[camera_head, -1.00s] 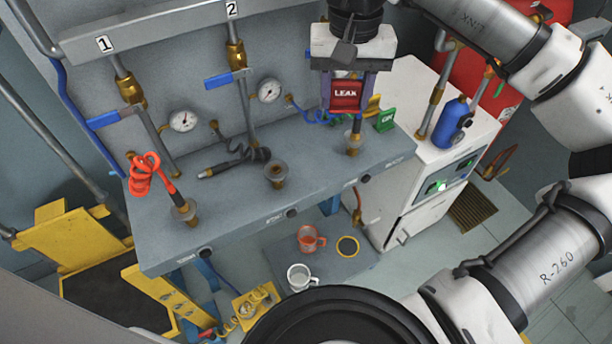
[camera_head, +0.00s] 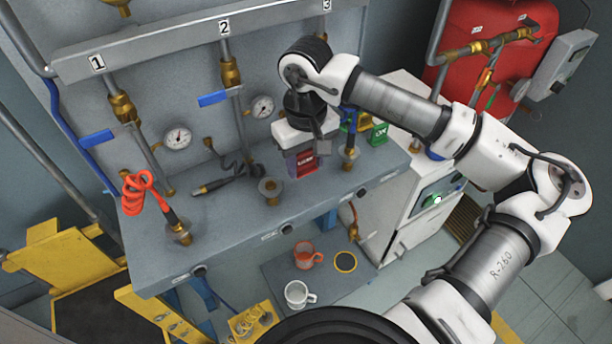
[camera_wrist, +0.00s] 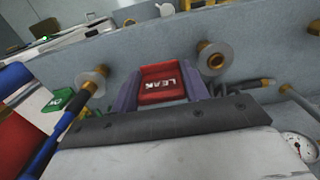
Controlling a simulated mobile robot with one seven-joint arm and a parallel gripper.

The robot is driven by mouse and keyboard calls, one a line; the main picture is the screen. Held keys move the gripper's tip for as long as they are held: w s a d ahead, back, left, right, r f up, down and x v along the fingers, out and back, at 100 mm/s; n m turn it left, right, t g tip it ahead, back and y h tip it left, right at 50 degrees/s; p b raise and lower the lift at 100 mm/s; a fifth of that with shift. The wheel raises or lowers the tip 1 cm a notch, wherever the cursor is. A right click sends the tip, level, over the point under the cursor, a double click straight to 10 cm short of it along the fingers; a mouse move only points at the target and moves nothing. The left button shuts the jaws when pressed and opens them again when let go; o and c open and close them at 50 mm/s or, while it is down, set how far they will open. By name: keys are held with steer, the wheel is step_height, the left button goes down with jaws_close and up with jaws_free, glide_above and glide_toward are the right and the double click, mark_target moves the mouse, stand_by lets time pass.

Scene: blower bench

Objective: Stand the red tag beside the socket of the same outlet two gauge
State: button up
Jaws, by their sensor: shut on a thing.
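My gripper (camera_head: 303,153) is shut on the red tag (camera_head: 307,164), which is marked LEAK, and holds it roughly upright over the bench, right of outlet two's socket (camera_head: 269,187). I cannot tell whether the tag touches the bench. In the wrist view the red tag (camera_wrist: 162,84) sits between the two fingers of my gripper (camera_wrist: 160,90), with an empty brass socket (camera_wrist: 212,57) to its right, apart from it. Outlet two's gauge (camera_head: 262,107) is on the back panel beside the pipe under label 2; its dial is too small to read.
A black hose (camera_head: 215,184) lies left of socket two. A red coiled hose (camera_head: 140,192) rises at socket one (camera_head: 179,233). Mugs (camera_head: 299,293) are below.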

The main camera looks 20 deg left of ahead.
mark_target(306, 172)
steer(key=shift+f+p, duration=0.35)
steer(key=shift+f, duration=2.7)
steer(key=shift+f+b, duration=0.2)
steer(key=shift+b, duration=0.1)
steer(key=o, duration=0.7)
steer(key=shift+r, duration=0.1)
step_height(306, 172, up, 12)
steer(key=shift+r+b, duration=0.15)
steer(key=shift+b, duration=0.3)
